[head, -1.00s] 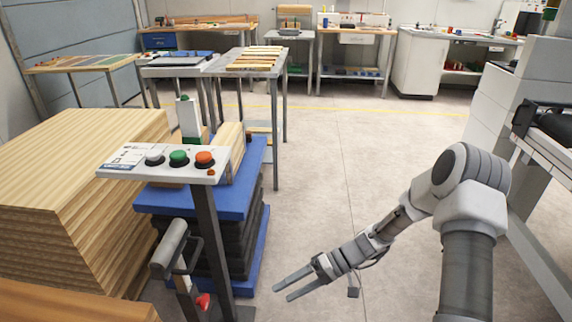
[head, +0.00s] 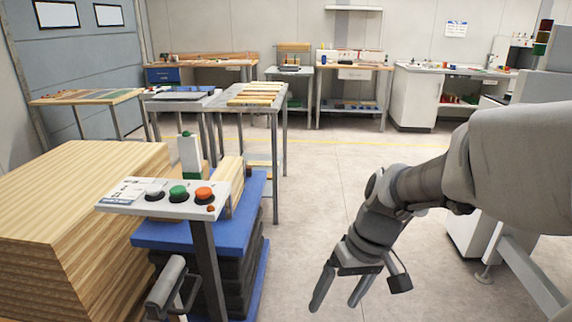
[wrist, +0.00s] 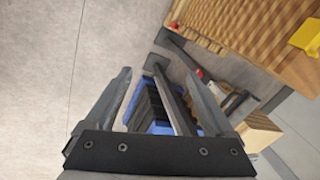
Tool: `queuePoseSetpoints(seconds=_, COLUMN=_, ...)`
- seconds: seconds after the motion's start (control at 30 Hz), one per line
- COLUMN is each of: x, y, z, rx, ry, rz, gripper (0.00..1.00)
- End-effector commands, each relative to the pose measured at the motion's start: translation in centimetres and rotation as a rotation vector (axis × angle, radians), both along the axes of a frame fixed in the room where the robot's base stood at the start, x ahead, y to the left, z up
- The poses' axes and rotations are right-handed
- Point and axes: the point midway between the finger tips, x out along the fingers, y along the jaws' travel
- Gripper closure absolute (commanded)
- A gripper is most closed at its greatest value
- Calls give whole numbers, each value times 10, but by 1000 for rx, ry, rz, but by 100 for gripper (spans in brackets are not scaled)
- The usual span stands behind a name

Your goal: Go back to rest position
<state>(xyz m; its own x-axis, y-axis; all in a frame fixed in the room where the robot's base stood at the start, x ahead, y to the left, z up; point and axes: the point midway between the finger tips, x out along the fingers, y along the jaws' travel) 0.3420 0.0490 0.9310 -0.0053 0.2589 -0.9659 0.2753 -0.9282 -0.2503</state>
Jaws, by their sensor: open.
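My gripper (head: 340,290) hangs over the bare floor at the lower middle of the head view, to the right of the button panel. Its two fingers point down and stand apart with nothing between them. In the wrist view my gripper (wrist: 160,95) also shows open and empty. Between and beyond its fingers lie the floor and the blue-and-black stack (wrist: 152,115), which is some distance away.
A button panel (head: 130,195) on a post stands at the left, with white, green and orange buttons. A stack of wooden boards (head: 75,195) and a blue lift platform (head: 165,236) are beside it. Tables line the back. The middle floor (head: 330,190) is clear.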

Motion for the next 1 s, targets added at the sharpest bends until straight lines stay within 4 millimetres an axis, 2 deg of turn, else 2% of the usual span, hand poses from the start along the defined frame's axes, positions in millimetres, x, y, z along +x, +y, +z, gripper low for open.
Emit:
queuePoseSetpoints(seconds=0.1, x=-15, y=-8, z=24, rx=-62, ry=-75, rz=-46, gripper=12)
queuePoseSetpoints(seconds=0.4, x=-56, y=-29, z=69, rx=-162, ry=-263, rz=-186, gripper=12)
queuePoseSetpoints(seconds=0.77, x=-97, y=-49, z=98, rx=-186, ry=-464, rz=-337, gripper=12)
queuePoseSetpoints(seconds=0.8, x=-96, y=-49, z=115, rx=-187, ry=-460, rz=-340, gripper=12)
queuePoseSetpoints(seconds=1.0, x=-95, y=-49, z=159, rx=-187, ry=-455, rz=-337, gripper=12)
